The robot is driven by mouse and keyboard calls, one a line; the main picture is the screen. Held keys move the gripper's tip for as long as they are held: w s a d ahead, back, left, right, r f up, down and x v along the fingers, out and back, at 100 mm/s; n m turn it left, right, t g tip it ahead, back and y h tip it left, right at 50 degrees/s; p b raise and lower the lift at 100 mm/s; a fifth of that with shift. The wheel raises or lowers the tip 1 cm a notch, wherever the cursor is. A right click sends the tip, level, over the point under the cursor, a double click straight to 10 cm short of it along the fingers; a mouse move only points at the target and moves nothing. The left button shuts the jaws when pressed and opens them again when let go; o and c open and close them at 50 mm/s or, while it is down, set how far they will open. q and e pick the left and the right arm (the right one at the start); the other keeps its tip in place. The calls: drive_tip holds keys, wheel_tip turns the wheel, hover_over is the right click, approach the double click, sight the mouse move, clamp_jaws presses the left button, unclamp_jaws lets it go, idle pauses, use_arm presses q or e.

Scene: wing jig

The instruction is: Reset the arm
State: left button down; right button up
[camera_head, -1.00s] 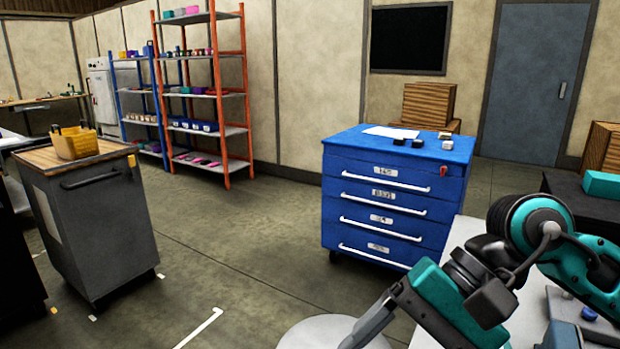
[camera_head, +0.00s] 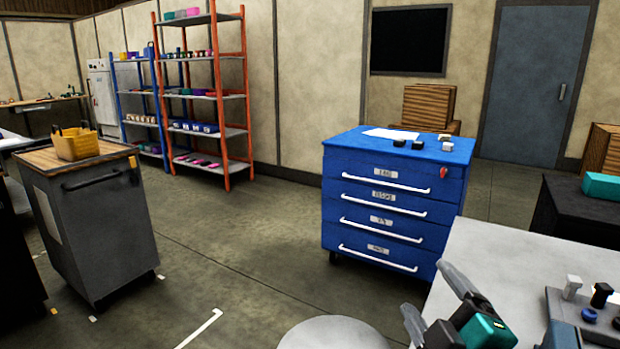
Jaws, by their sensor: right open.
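My right gripper (camera_head: 434,302) shows at the bottom right of the head view. Its two grey fingers point up and to the left, spread apart with nothing between them. A teal and black part of the gripper shows behind the fingers, and the rest of the arm is cut off by the bottom edge. The gripper is in front of the near edge of a light grey table (camera_head: 500,262). My left gripper is out of view.
A fixture (camera_head: 568,318) with pegs and blue knobs sits on the table at the right edge. A blue drawer cabinet (camera_head: 350,205) stands beyond. A grey cart (camera_head: 105,225) with a yellow bin (camera_head: 76,146) is at left. Open floor lies between cart and cabinet.

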drive_tip(key=s+d+f+m+g+h, duration=0.1)
drive_tip(key=s+d+f+m+g, duration=0.1)
drive_tip(key=s+f+m+g, duration=0.35)
drive_tip(key=s+d+f+m+g+h, duration=0.2)
drive_tip(key=f, duration=0.7)
drive_tip(key=s+f+m+g+y, duration=0.1)
drive_tip(key=s+f+m+g, duration=0.1)
drive_tip(key=s+f+g, duration=0.3)
drive_tip(key=s+f+m+g, duration=0.2)
drive_tip(key=s+f, duration=0.1)
drive_tip(key=s, duration=0.4)
use_arm(q)
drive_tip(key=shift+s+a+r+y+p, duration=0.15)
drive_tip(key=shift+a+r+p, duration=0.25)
drive_tip(key=shift+p, duration=0.5)
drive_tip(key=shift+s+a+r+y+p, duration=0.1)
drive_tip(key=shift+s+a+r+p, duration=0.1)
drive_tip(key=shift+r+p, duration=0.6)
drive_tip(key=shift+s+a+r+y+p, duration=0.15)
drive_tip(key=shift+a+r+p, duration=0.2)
drive_tip(key=shift+p, duration=0.65)
use_arm(e)
drive_tip(key=w+a+f+t+y, duration=0.1)
drive_tip(key=w+a+f+t, duration=0.2)
drive_tip(key=w+t, duration=0.3)
drive_tip(key=shift+w+f+t+y, duration=0.15)
drive_tip(key=shift+f+t+y, duration=0.25)
drive_tip(key=shift+t, duration=0.25)
drive_tip(key=shift+n, duration=0.25)
